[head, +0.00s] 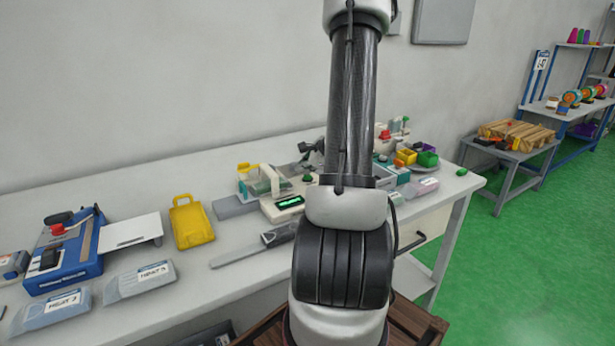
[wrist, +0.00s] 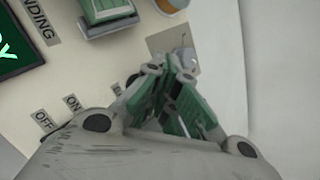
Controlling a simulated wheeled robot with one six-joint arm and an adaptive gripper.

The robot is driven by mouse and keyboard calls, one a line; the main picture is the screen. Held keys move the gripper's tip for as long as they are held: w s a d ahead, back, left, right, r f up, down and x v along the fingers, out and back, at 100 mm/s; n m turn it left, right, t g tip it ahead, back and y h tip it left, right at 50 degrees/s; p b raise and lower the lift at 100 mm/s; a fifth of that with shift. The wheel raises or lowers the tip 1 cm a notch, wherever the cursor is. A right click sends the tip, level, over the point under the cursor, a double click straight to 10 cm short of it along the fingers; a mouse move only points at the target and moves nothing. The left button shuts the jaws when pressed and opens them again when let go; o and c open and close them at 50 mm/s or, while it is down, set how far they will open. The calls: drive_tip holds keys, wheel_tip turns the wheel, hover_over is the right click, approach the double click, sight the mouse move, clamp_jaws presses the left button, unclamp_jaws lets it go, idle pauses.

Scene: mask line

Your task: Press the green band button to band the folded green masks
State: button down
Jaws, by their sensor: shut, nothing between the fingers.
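The banding machine (head: 284,208) is a cream box with a lit green display on the bench in the head view. In the wrist view its panel (wrist: 95,75) shows a dark green screen (wrist: 15,50) and OFF and ON labels. A green button-like cap (head: 307,178) shows beside the machine in the head view. A green block (wrist: 107,10), perhaps the masks, sits at the top of the wrist view. My gripper (wrist: 172,72) is shut and empty, its fingertips over the panel's edge by a small grey plate. I cannot tell whether they touch it. No green band button shows clearly there.
A yellow clipboard-like holder (head: 192,224), a blue machine (head: 65,252) and grey labelled packs (head: 140,281) lie along the bench to the left. Small coloured bins (head: 427,158) stand to the right. My arm hides the bench's middle.

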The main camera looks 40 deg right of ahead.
sight(305, 176)
drive_tip(key=shift+f, duration=0.3)
drive_tip(key=shift+r, duration=0.1)
idle(0.4)
drive_tip(key=shift+r, duration=0.8)
drive_tip(key=shift+r, duration=2.5)
